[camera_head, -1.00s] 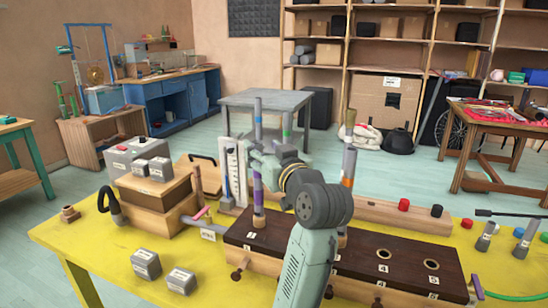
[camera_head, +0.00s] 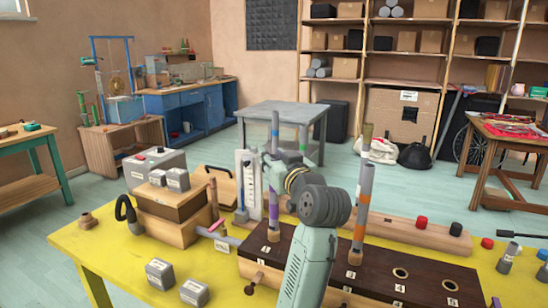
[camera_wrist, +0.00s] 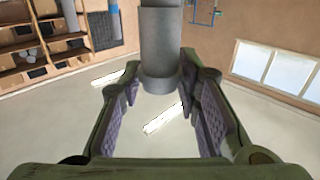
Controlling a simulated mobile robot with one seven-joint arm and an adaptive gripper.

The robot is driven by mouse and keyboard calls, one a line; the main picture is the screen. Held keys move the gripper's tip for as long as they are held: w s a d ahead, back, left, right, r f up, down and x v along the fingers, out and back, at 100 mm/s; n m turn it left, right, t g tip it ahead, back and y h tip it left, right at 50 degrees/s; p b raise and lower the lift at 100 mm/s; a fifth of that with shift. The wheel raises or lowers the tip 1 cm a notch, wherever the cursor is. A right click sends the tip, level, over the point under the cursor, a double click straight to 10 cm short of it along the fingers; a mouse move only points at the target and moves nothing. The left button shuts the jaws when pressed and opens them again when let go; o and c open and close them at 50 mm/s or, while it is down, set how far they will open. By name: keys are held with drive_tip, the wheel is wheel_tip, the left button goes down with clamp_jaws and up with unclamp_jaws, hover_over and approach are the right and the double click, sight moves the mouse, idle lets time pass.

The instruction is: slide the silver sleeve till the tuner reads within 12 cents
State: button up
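A slim upright pipe (camera_head: 275,125) with grey upper length and coloured bands stands in the dark-topped wooden chest (camera_head: 420,282). My gripper (camera_head: 268,160) is at this pipe's upper half, with pipe above and below it. In the wrist view a grey cylinder (camera_wrist: 160,45) with a darker end collar (camera_wrist: 160,90) lies between the two fingertips (camera_wrist: 160,80). The fingers sit close on both sides; I cannot tell whether they touch it. I cannot clearly tell the silver sleeve from the grey pipe. A white upright scale board (camera_head: 242,180) stands behind left; its reading is too small, and no tuner is clearly identifiable.
Another pipe (camera_head: 361,210) with an orange band stands right of my arm. Stacked wooden boxes (camera_head: 170,218) and grey labelled blocks (camera_head: 160,273) are on the yellow table (camera_head: 110,262) at left. Red (camera_head: 421,222) and black caps (camera_head: 456,229) lie behind the chest.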

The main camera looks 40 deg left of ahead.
clamp_jaws()
drive_tip(key=shift+r+p, duration=0.75)
drive_tip(key=shift+r, duration=0.25)
idle(0.4)
drive_tip(key=shift+o, duration=2.2)
unclamp_jaws()
